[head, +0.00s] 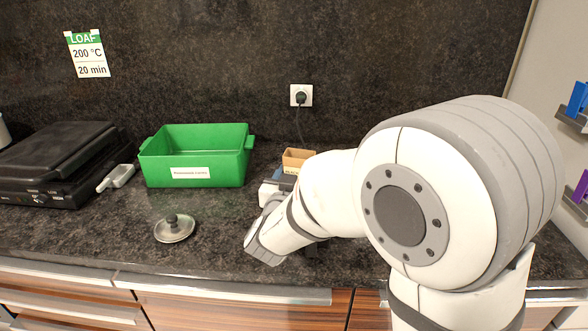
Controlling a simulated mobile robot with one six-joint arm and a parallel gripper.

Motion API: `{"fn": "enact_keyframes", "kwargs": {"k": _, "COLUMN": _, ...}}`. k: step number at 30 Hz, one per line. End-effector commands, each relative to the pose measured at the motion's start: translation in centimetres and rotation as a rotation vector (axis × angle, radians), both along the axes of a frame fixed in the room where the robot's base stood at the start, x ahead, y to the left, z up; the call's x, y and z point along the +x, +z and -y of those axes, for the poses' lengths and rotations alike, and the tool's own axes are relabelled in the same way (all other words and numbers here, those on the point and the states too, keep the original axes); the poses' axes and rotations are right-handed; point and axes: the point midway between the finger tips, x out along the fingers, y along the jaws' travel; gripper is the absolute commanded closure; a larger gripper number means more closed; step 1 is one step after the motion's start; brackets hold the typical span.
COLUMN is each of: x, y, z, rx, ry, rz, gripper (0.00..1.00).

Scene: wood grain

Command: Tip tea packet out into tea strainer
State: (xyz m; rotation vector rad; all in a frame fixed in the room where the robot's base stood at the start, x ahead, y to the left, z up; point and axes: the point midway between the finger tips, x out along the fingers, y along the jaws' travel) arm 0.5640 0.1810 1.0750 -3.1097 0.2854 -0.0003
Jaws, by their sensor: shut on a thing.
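The tea packet (298,157) is a small brown box with an open top and a pale label low on its front. It is upright, to the right of the green crate. My gripper (284,178) is mostly hidden behind my own wrist, with a blue and grey part showing just below the packet. It is shut on the packet.
The green crate (197,141) with a white label stands at the back. A black appliance (48,168) and a pale scoop-like thing (117,177) are at the left. A plugged-in cord (300,119) runs down the wall. Counter around the lid is clear.

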Motion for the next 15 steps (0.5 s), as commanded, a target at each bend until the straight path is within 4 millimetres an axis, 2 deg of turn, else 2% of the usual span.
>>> {"fn": "enact_keyframes", "kwargs": {"k": 8, "x": 0.0, "y": 0.0, "z": 0.0, "rx": -0.015, "ry": 0.001, "rz": -0.002, "gripper": 0.99}}
{"fn": "enact_keyframes", "kwargs": {"k": 15, "x": 0.0, "y": 1.8, "z": 0.0, "rx": -0.014, "ry": 0.001, "rz": -0.002, "gripper": 0.99}}
